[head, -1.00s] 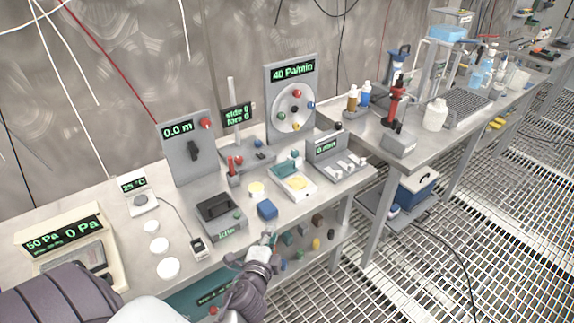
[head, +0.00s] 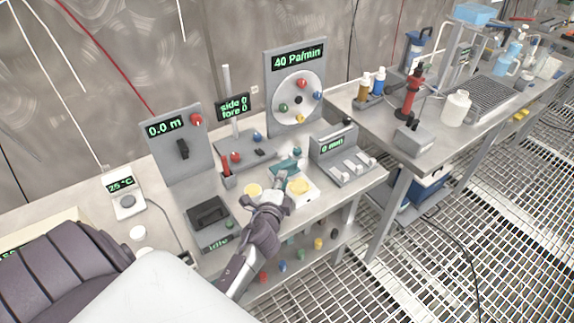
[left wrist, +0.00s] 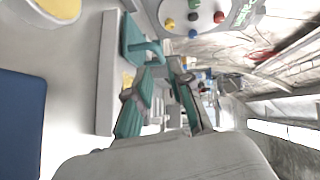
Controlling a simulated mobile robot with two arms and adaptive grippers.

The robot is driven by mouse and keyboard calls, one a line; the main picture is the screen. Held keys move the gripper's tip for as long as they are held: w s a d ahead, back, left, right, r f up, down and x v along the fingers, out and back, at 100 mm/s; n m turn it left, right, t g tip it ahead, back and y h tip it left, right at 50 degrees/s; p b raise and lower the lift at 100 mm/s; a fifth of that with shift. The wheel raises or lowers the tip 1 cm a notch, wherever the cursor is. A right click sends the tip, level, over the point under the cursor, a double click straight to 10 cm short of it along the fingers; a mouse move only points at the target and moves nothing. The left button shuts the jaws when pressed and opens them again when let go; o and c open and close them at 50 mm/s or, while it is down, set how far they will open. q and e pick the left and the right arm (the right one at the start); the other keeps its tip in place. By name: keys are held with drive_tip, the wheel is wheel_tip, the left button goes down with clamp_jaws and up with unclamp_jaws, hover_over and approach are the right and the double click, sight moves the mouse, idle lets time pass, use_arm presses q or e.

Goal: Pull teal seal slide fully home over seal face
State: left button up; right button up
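The teal seal slide (head: 287,165) sits at the back end of a pale block (head: 308,198). The yellow round face (head: 299,186) on that block shows in front of the slide. In the left wrist view the slide (left wrist: 131,38) has a raised teal handle (left wrist: 150,48). My left gripper (head: 279,182) is over the block's left side, close to the slide. In the left wrist view its fingers (left wrist: 165,68) are apart, with tips near the handle; I cannot tell whether they touch it. My right gripper is not in view.
A second yellow disc (head: 253,190) lies left of the block. A grey device with a dark top (head: 208,213) is further left. The 0 mm gauge (head: 333,143) stands close on the right; the dial panel (head: 296,95) stands behind. A blue block (left wrist: 20,125) shows in the left wrist view.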

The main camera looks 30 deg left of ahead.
sight(286, 169)
use_arm(q)
drive_tip(key=x, duration=0.5)
drive_tip(key=shift+w+a, duration=0.2)
drive_tip(key=shift+w, duration=0.25)
drive_tip(key=shift+w+a+f, duration=0.15)
drive_tip(key=shift+w, duration=0.2)
clamp_jaws()
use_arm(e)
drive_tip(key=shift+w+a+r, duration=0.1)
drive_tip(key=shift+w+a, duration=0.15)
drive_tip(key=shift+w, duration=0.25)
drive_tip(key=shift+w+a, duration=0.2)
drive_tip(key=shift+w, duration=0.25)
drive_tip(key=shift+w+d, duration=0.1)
